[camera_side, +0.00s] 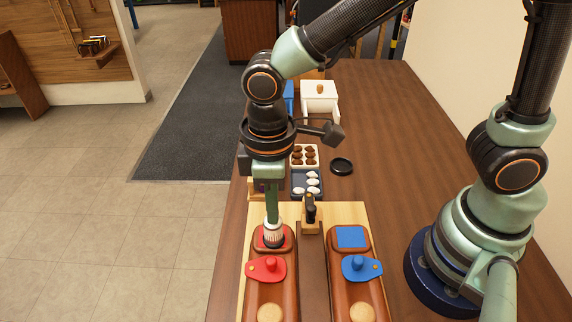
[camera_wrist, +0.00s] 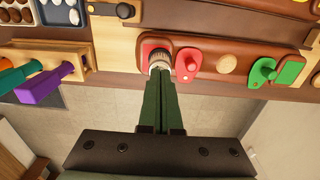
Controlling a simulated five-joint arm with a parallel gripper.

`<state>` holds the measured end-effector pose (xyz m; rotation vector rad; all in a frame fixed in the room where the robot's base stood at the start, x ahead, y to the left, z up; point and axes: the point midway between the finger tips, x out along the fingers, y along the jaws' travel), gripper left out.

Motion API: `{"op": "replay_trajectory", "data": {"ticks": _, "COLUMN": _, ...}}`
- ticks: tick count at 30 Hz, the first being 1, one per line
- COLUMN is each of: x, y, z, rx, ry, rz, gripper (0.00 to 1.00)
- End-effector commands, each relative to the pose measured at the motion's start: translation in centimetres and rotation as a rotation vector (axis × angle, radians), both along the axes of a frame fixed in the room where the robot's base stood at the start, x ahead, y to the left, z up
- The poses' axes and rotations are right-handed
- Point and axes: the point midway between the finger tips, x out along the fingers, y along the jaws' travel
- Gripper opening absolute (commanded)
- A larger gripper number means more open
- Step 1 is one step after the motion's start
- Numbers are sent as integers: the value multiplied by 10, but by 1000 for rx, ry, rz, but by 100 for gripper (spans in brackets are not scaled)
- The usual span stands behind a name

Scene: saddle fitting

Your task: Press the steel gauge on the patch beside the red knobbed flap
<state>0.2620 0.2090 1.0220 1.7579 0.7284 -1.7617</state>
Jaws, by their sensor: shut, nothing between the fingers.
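The steel gauge (camera_side: 273,238), a short knurled cylinder, stands on the red patch (camera_side: 287,240) on the left brown saddle strip. In the wrist view, the gauge (camera_wrist: 160,58) also shows on the red patch (camera_wrist: 148,46). My gripper (camera_side: 272,220) is shut, with its fingertips at the top of the gauge, not around it; I cannot tell whether they touch. The red knobbed flap (camera_side: 266,268) lies just in front of the patch, and it also shows in the wrist view (camera_wrist: 188,64).
The right strip carries a blue patch (camera_side: 350,236) and a blue knobbed flap (camera_side: 361,268). A green knobbed flap (camera_wrist: 262,71) lies farther along the left strip. Trays of brown (camera_side: 305,155) and white pieces, a black dish (camera_side: 342,166) and a small stand (camera_side: 311,212) are behind.

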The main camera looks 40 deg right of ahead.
Motion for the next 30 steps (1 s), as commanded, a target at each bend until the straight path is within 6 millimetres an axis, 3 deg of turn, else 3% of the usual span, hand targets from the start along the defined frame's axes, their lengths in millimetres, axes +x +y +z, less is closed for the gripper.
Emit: {"op": "replay_trajectory", "data": {"ticks": 30, "x": 0, "y": 0, "z": 54, "rx": 2, "ry": -2, "rz": 0, "gripper": 0}}
